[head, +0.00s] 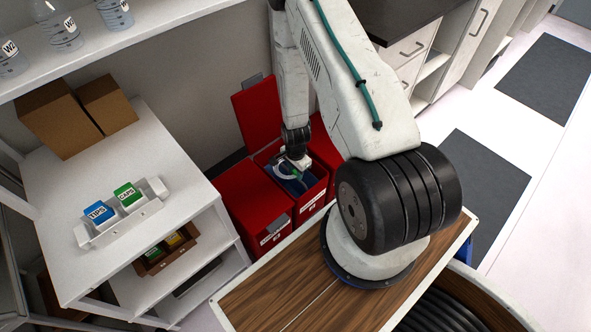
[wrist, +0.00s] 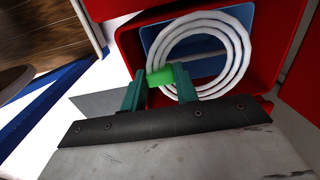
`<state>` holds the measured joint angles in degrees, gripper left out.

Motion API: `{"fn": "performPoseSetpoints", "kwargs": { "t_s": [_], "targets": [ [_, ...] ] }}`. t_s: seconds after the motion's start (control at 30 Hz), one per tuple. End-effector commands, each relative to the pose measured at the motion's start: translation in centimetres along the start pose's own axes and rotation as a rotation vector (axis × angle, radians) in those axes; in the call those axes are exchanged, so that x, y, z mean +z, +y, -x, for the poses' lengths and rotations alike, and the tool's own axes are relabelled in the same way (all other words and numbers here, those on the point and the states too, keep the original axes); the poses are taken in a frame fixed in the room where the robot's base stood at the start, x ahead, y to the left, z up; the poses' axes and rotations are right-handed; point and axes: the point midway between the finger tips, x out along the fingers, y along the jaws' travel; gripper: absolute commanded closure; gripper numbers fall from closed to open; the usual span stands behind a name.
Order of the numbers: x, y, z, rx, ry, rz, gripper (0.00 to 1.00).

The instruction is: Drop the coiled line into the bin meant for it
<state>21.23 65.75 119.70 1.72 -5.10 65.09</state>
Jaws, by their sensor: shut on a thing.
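My gripper (wrist: 161,80) is shut on a green piece at the near edge of the coiled line (wrist: 246,52), with one teal finger on each side. The coil is several loops of white tubing. In the wrist view it lies across the mouth of a red bin (wrist: 127,45) with blue inside. In the head view my gripper (head: 300,162) is at the mouth of the open middle red bin (head: 312,199), and part of the coil (head: 279,170) shows there. Its red lid (head: 257,112) is raised. How deep the coil sits is unclear.
A red bin with a shut lid (head: 248,198) stands to the left, and another red bin (head: 326,148) to the right, partly hidden by my arm. A white shelf unit (head: 70,195) holds a rack with a blue box (head: 99,213) and a green box (head: 128,196).

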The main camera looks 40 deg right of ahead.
Motion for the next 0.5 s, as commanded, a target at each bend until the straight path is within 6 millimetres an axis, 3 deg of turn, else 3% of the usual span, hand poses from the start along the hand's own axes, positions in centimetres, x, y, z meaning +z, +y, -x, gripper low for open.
{"fn": "performPoseSetpoints", "kwargs": {
  "t_s": [0.33,0.37,0.4,0.43,0.5],
  "targets": [
    [0.25,0.05,0.02,0.0,0.0,0.0,1.0],
    [0.25,0.05,0.03,0.0,0.0,0.0,0.62],
    [0.25,0.04,0.03,0.0,0.0,0.0,0.51],
    [0.24,0.05,0.03,0.0,0.0,0.0,0.45],
    [0.25,0.05,0.03,0.0,0.0,0.0,0.45]
  ]
}}
